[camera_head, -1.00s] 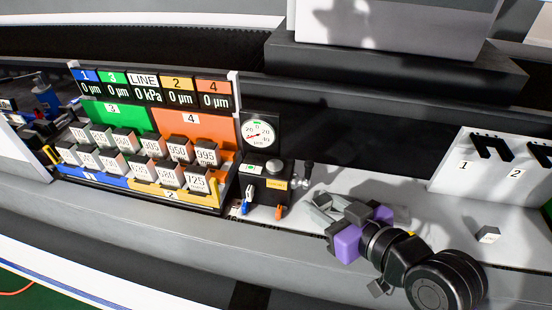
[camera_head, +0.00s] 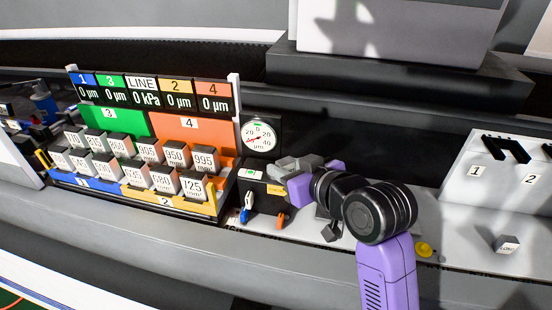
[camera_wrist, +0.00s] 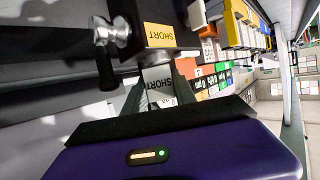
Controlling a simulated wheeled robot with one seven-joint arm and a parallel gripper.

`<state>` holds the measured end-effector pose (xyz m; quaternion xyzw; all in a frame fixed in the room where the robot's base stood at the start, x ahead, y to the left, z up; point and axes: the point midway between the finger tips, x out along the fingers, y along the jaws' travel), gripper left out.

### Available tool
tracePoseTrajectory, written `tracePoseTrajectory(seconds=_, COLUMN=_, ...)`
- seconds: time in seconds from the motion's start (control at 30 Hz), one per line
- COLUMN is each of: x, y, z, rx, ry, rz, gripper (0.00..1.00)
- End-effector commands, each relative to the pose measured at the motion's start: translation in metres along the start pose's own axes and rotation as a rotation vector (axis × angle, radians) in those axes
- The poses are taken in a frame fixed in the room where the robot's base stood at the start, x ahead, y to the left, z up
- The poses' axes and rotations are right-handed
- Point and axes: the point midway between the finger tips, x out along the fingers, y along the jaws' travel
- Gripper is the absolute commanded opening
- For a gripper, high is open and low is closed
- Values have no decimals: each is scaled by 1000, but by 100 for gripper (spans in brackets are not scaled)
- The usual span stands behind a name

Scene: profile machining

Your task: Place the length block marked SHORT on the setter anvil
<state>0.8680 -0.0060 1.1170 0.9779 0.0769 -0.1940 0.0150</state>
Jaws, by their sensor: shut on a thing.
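The block marked SHORT (camera_wrist: 158,79) is a pale block between the two fingers of my gripper (camera_wrist: 157,88) in the wrist view. My gripper is shut on it. In the head view my gripper (camera_head: 286,168) is at the upper right of the setter (camera_head: 262,205), a dark box with a round dial (camera_head: 258,137). The block cannot be made out there. In the wrist view the setter's yellow SHORT label (camera_wrist: 159,35) is just beyond the block. I cannot tell whether the block touches the setter. The anvil is not clearly visible.
A rack (camera_head: 215,205) of several numbered blocks stands left of the setter. Another marked block (camera_head: 507,244) lies on the bench at the right, near a white panel (camera_head: 470,155) numbered 1 and 2. A yellow button (camera_head: 424,249) is beside my arm.

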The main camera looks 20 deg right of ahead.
Motion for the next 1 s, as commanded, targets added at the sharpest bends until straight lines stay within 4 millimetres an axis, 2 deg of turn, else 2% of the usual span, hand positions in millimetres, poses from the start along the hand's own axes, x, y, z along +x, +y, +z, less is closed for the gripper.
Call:
tracePoseTrajectory(seconds=0.27, x=37, y=-1, z=-18, rx=-1, ry=2, rz=-1, gripper=0)
tracePoseTrajectory(seconds=0.37, x=37, y=-1, z=-10, rx=0, ry=-1, rz=-1, gripper=0)
tracePoseTrajectory(seconds=0.73, x=38, y=0, z=-6, rx=0, ry=1, rz=0, gripper=0)
tracePoseTrajectory(seconds=0.77, x=38, y=0, z=-6, rx=0, ry=0, rz=0, gripper=38)
tracePoseTrajectory(seconds=0.8, x=38, y=0, z=-6, rx=0, ry=0, rz=0, gripper=46)
tracePoseTrajectory(seconds=0.87, x=38, y=0, z=-6, rx=0, ry=0, rz=0, gripper=54)
tracePoseTrajectory(seconds=1.0, x=38, y=0, z=-6, rx=0, ry=0, rz=0, gripper=54)
